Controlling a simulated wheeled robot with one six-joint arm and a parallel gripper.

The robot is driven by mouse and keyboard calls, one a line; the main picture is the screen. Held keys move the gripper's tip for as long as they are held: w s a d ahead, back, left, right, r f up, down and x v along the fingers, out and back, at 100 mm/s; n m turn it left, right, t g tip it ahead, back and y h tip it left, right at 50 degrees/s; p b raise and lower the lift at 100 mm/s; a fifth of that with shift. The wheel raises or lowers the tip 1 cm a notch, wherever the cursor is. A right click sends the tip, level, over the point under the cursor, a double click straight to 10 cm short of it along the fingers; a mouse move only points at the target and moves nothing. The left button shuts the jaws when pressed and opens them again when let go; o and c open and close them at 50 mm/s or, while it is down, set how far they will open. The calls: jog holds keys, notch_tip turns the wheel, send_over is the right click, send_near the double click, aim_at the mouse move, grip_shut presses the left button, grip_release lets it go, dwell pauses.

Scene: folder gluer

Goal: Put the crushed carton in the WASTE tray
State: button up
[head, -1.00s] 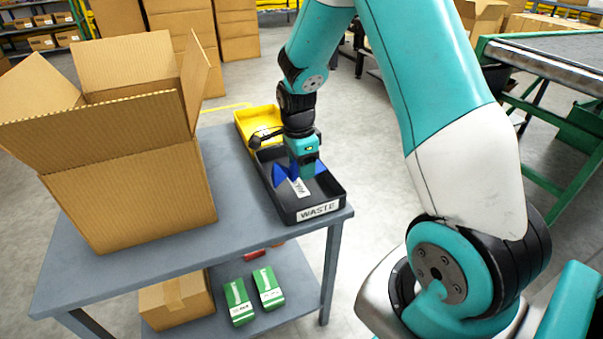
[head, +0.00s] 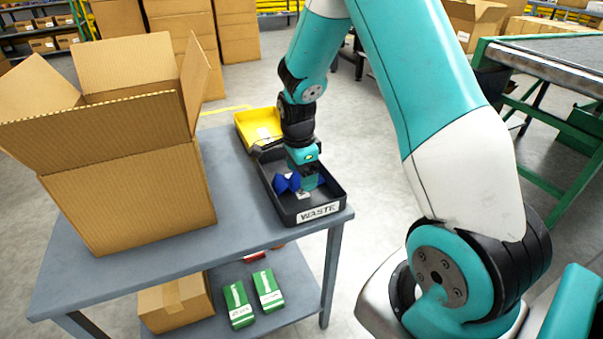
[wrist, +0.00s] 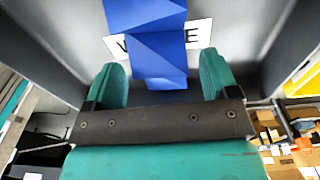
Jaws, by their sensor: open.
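The crushed carton (head: 287,183) is blue and creased, and lies inside the black WASTE tray (head: 318,212). My gripper (head: 308,182) is low inside the same tray, just right of the carton in the head view. In the wrist view the carton (wrist: 150,42) shows in front of and partly between the two spread teal fingers of my gripper (wrist: 163,72). A gap shows on each side of it there. The carton covers the middle of a white label (wrist: 198,38) in the tray.
A yellow tray (head: 243,124) stands behind the WASTE tray. A large open cardboard box (head: 135,200) fills the left of the grey table (head: 235,235). Green cartons (head: 268,289) and a closed box (head: 175,303) are on the lower shelf.

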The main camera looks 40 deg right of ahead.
notch_tip(320, 180, up, 11)
jog(key=p, duration=0.2)
jog(key=s+a+r+n+t+y, duration=0.1)
jog(key=s+a+r+n, duration=0.3)
jog(key=a+n, duration=0.35)
jog(key=s+a+r+n+y, duration=0.2)
jog(key=s+a+r+n, duration=0.2)
jog(key=a+n, duration=0.35)
jog(key=s+a+r+n+y, duration=0.2)
jog(key=s+a+r+n, duration=0.1)
jog(key=s+a+n, duration=0.6)
jog(key=s+n, duration=0.4)
jog(key=s, duration=0.1)
jog(key=shift+s+r+g, duration=0.15)
jog(key=shift+s+g, duration=0.05)
jog(key=shift+g, duration=0.2)
jog(key=shift+r, duration=0.15)
